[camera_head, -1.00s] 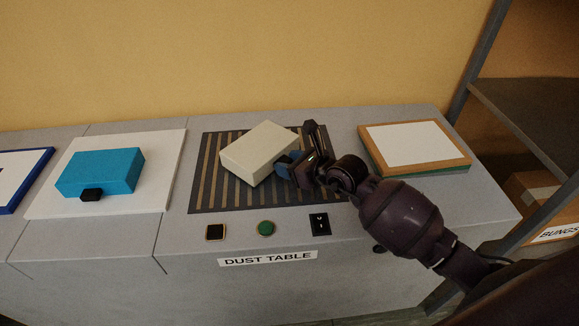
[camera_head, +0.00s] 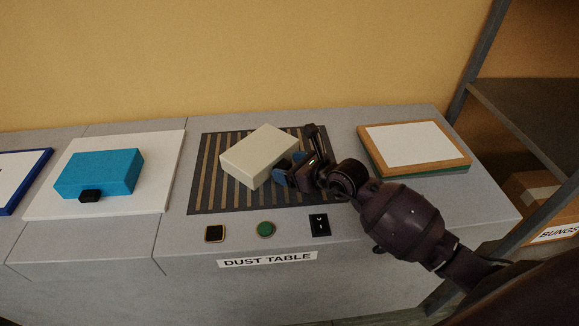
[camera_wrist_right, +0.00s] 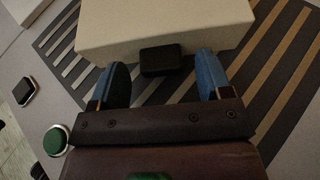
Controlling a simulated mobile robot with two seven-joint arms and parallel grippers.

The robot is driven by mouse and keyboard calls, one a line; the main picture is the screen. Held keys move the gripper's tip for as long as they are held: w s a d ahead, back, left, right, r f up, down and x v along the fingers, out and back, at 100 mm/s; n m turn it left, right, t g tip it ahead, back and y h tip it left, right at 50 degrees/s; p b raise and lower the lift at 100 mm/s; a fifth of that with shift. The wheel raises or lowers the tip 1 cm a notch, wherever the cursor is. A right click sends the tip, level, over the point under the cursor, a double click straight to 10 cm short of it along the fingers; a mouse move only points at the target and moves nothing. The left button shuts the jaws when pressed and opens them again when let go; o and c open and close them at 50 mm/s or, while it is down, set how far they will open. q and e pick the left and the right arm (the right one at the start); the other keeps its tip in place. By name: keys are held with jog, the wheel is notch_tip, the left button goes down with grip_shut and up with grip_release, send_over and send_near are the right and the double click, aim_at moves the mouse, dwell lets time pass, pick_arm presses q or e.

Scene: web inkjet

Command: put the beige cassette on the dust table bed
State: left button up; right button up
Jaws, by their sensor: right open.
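The beige cassette (camera_head: 258,155) lies at an angle on the dust table bed (camera_head: 207,185), a dark panel with tan slats. In the right wrist view the cassette (camera_wrist_right: 165,25) fills the top, with its black handle (camera_wrist_right: 160,60) facing my gripper. My right gripper (camera_head: 287,165) is at the cassette's right side. In the right wrist view its two blue fingers (camera_wrist_right: 162,78) are apart, one on each side of the handle, with gaps between. The cassette's underside is hidden. My left gripper is not in view.
A blue cassette (camera_head: 100,173) lies on a white board (camera_head: 150,195) to the left. A wood-edged board with a white sheet (camera_head: 405,145) lies right of the bed. A black-faced square (camera_head: 215,233), a green button (camera_head: 265,229) and a black switch (camera_head: 319,225) line the front. A shelf stands right.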

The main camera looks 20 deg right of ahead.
jog(key=p+v, duration=0.1)
jog(key=v, duration=1)
jog(key=shift+s+d+r, duration=0.1)
jog(key=shift+s, duration=0.15)
